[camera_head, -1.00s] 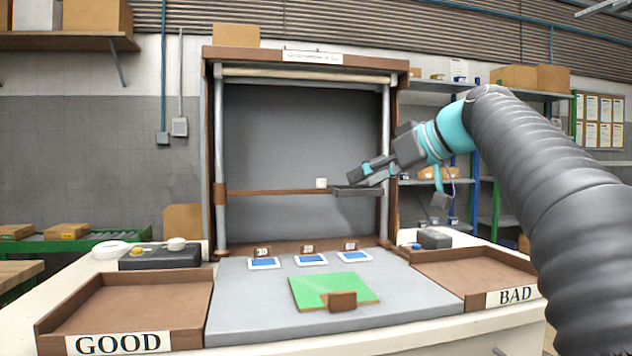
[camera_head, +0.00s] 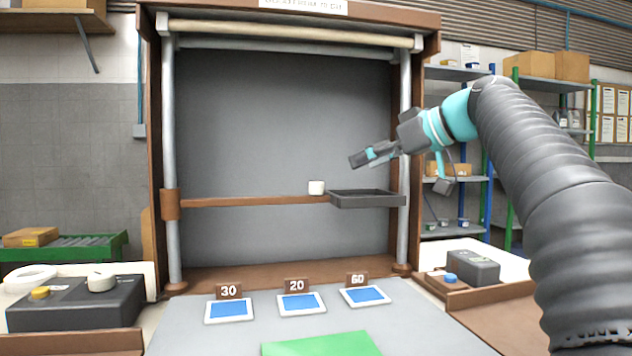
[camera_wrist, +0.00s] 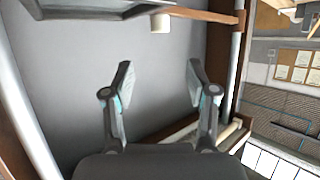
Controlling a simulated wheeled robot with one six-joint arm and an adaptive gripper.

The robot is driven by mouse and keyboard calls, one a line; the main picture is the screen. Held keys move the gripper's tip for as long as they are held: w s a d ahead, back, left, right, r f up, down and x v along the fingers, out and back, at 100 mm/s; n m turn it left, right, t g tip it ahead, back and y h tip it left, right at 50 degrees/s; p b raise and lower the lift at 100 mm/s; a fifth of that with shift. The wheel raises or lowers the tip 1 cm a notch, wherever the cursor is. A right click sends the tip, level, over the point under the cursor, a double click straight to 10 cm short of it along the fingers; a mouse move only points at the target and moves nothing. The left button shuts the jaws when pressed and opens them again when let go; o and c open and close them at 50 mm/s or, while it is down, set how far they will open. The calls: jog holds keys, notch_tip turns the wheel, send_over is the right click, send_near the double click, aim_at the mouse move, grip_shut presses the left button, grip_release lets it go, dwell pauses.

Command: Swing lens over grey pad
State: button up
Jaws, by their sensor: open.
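A dark square frame (camera_head: 367,201), which looks like the lens holder, is at the right end of a brown swing bar (camera_head: 255,200). The bar is held by a collar on the left post. A white knob (camera_head: 316,187) stands on the bar just left of the frame. It also shows at the top of the wrist view (camera_wrist: 160,23), with part of the dark frame (camera_wrist: 95,8) to its left. My gripper (camera_head: 358,158) is open and empty, above the frame. A grey mat (camera_head: 185,335) covers the bench; I cannot tell whether this is the grey pad.
Three blue-faced cards, marked 30 (camera_head: 228,310), 20 (camera_head: 301,303) and 60 (camera_head: 364,296), lie below the bar. A green pad (camera_head: 322,345) is in front. Two posts and a grey back panel (camera_head: 270,120) frame the space. Control boxes stand left (camera_head: 75,303) and right (camera_head: 473,267).

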aim_at(317, 182)
jog(key=x, duration=1.4)
jog(key=shift+w+r, duration=0.1)
jog(key=shift+w, duration=0.05)
jog(key=shift+c, duration=0.2)
grip_shut()
